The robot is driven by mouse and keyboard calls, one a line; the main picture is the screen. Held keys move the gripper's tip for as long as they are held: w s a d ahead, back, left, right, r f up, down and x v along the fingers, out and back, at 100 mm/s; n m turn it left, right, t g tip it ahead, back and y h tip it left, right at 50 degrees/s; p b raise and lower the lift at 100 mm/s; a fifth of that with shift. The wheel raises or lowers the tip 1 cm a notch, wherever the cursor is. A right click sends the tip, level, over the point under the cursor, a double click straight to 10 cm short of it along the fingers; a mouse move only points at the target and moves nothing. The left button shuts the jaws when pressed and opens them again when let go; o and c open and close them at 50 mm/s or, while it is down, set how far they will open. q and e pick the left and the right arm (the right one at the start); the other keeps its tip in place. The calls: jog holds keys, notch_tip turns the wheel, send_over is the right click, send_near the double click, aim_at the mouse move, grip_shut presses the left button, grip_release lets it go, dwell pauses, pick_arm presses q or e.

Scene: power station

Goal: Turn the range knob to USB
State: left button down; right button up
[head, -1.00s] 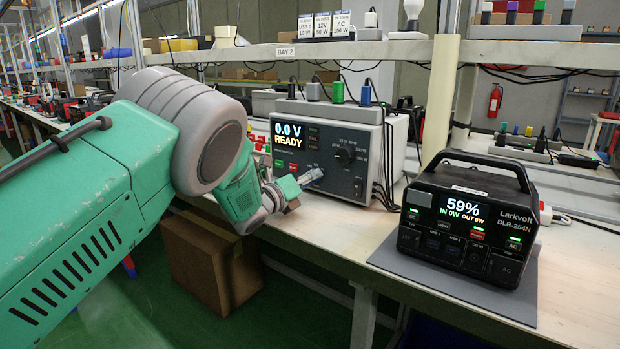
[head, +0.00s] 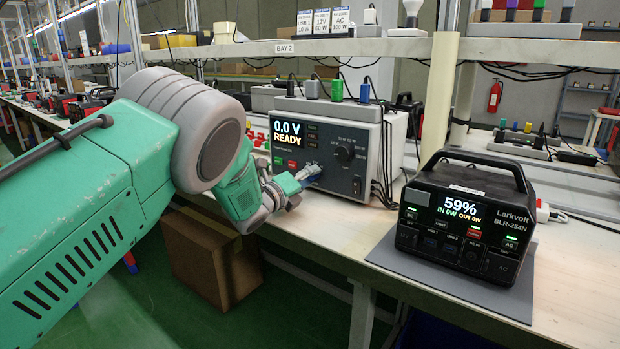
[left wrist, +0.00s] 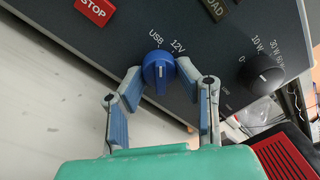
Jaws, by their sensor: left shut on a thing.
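The blue range knob (left wrist: 159,70) is on the dark front panel of the tester (head: 335,158), with the USB and 12V labels printed above it in the left wrist view. My left gripper (left wrist: 160,76) has its two fingertips on either side of the knob and is shut on it. In the head view, my left gripper (head: 314,171) is at the lower left part of the panel, where the fingers largely hide the knob. The tester's screen (head: 288,133) reads 0.0 V READY. My right gripper is not in view.
A black load knob (head: 345,153) is to the right on the panel, and a red STOP button (left wrist: 97,10) is at upper left in the wrist view. The black power station (head: 466,222) stands on a grey mat to the right. A shelf (head: 400,48) runs above.

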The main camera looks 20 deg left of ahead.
pick_arm(q)
jog(key=c, duration=1.2)
grip_release()
jog(key=shift+f, duration=0.2)
jog(key=shift+r, duration=0.15)
jog(key=v, duration=1.2)
jog(key=shift+a, duration=0.1)
jog(key=shift+w, duration=0.1)
